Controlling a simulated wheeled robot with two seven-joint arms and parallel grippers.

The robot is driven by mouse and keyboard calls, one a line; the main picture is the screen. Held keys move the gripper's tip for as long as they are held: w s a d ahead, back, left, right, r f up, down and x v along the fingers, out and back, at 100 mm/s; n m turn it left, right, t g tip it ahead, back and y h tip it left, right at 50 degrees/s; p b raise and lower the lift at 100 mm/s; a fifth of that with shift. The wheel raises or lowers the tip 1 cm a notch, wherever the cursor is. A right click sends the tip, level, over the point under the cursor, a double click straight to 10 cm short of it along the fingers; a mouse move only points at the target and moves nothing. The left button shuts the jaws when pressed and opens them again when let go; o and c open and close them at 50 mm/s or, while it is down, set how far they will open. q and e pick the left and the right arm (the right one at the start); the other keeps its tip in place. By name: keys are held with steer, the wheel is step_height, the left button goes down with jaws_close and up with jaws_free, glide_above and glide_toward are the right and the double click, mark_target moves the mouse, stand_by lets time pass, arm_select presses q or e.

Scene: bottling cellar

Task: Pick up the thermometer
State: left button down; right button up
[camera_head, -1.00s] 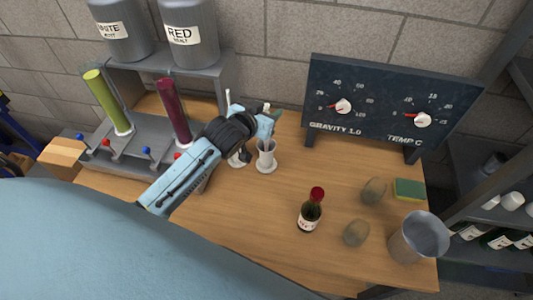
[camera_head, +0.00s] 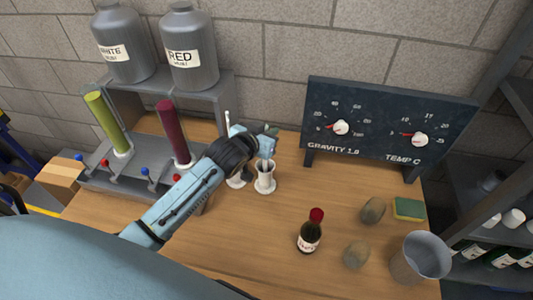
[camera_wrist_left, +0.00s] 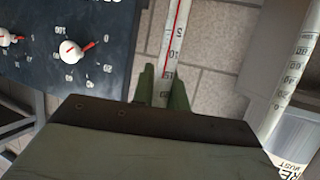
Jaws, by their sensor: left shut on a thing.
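The thermometer (camera_wrist_left: 172,42) is a white strip with a red line and black numbers in the left wrist view. My left gripper (camera_wrist_left: 162,85) is shut on it, with a green finger on either side. In the head view my left gripper (camera_head: 266,146) is just above a small white holder (camera_head: 265,184). The thermometer is mostly hidden by the gripper there, and I cannot tell whether its lower end is still inside the holder. My right gripper is not in view.
A second scaled tube (camera_wrist_left: 294,75) stands close beside the gripper. A dial board (camera_head: 385,120) stands behind to the right. A tap rack (camera_head: 135,165) is at left. A red-capped bottle (camera_head: 310,235), stones, a sponge (camera_head: 408,209) and a metal bucket (camera_head: 420,258) are at right.

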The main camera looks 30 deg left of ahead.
arm_select(q)
step_height(320, 180, up, 18)
steer(key=p, duration=0.1)
stand_by(0.5)
steer(key=c, duration=2)
jaws_free()
jaws_close()
step_height(320, 180, up, 19)
steer(key=p, duration=0.7)
steer(key=shift+r, duration=0.2)
steer(key=shift+f, duration=0.15)
